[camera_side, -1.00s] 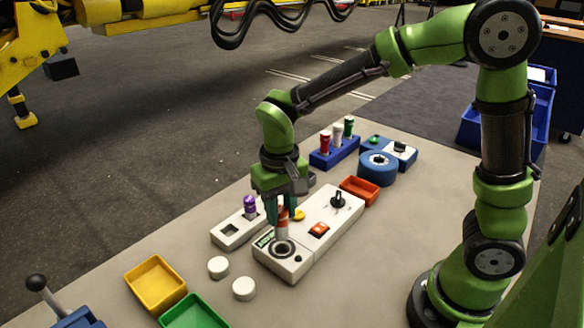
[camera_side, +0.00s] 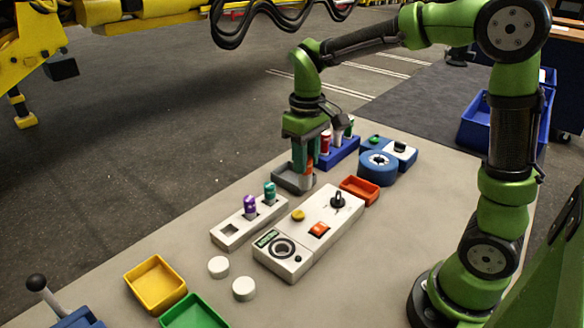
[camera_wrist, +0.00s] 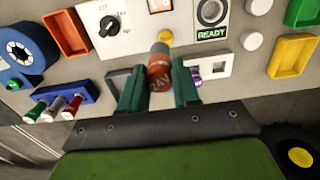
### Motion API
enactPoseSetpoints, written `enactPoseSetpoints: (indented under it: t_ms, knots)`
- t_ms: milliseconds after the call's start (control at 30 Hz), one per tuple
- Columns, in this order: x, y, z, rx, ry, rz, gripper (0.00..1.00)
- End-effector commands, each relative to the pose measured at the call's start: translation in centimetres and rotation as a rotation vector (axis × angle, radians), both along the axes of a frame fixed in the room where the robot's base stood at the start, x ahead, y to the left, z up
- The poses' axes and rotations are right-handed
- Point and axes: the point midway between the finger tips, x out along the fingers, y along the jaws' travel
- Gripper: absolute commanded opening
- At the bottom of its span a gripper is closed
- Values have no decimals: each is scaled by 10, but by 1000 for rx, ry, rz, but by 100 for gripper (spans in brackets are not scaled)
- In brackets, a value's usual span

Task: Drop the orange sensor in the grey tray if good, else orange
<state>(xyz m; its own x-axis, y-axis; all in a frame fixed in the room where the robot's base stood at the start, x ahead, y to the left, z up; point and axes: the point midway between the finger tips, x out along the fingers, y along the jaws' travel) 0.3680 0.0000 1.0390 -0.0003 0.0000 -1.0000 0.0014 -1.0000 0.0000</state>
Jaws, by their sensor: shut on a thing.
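My gripper (camera_side: 303,170) is shut on the orange sensor (camera_side: 307,180), an orange cylinder with a grey end. In the wrist view the sensor (camera_wrist: 159,76) sits between the two teal fingers, with dark lettering on its side. In the side view it hangs upright at the grey tray (camera_side: 289,189), apparently over or just inside it; its exact height is unclear. The orange tray (camera_side: 360,190) is empty, right of the gripper. The tester (camera_side: 295,265) has an empty round socket, and its display (camera_wrist: 212,34) reads READY in the wrist view.
A white rack (camera_side: 232,240) holds a purple sensor (camera_side: 250,206) and a teal one (camera_side: 270,192). A blue rack (camera_side: 345,152) with red, white and green pieces stands close behind the gripper. White discs (camera_side: 218,266), a yellow tray (camera_side: 155,283) and a green tray lie in front.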

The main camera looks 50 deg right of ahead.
Motion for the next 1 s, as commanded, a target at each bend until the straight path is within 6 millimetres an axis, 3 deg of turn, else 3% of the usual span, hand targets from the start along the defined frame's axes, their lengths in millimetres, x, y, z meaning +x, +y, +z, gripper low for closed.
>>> enactPoseSetpoints:
  t_ms: [167, 267, 367, 600, 700, 833, 1000]
  knots:
    - [0, -1, 0, 0, 0, -4, 0]
    - [0, -13, -2, 0, 4, -37, 0]
    - [0, -41, -5, 0, 11, -113, 0]
    - [-14, -150, -16, 5, 19, -236, 0]
    - [-24, -187, -19, 7, 17, -223, 0]
    - [-35, -218, -21, 7, 11, -168, 0]
    - [-34, -225, -20, 2, 1, -53, 0]
